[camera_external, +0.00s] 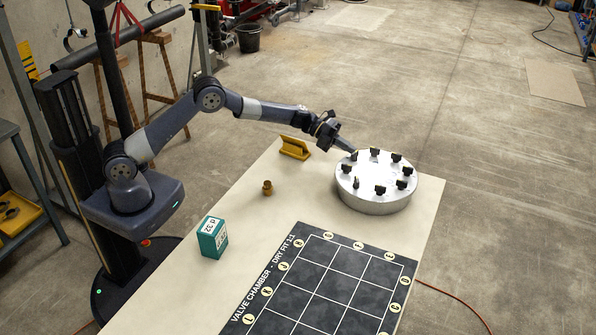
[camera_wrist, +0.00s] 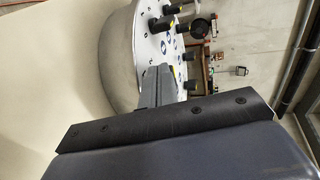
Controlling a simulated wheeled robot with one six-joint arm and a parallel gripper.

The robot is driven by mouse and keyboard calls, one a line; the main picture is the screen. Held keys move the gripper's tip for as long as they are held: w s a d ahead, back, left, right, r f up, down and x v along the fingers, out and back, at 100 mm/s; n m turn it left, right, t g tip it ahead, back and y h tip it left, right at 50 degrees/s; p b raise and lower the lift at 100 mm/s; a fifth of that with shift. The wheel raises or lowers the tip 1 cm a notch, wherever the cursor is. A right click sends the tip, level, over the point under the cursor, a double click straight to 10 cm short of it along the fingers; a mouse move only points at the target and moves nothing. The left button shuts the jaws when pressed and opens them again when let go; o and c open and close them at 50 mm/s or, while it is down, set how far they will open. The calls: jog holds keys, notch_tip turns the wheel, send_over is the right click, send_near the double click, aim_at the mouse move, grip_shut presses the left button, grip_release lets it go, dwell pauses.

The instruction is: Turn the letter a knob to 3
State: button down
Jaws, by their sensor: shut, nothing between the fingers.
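A round silver drum (camera_external: 374,200) stands at the far right of the table, with several black knobs (camera_external: 380,190) in a ring on its pale top. In the wrist view the drum (camera_wrist: 118,62) fills the upper middle, with black knobs (camera_wrist: 160,24) and small round dark marks on its face. The letters are too small to read, so I cannot tell which knob is a. My gripper (camera_external: 350,148) is shut and empty at the drum's far left rim, close to the nearest knobs. In the wrist view its closed fingers (camera_wrist: 157,86) overlap the drum's edge; contact with a knob cannot be told.
On the table (camera_external: 190,290) are a yellow wedge-like block (camera_external: 295,148), a small brass fitting (camera_external: 267,188) and a teal box (camera_external: 212,238). A black gridded mat (camera_external: 325,290) lies in front of the drum. The table between these is clear.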

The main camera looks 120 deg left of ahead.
jog(key=shift+w+a+p, duration=0.7)
jog(key=shift+w+p, duration=0.1)
jog(key=shift+p, duration=0.3)
jog(key=shift+w+d, duration=0.1)
dwell(0.9)
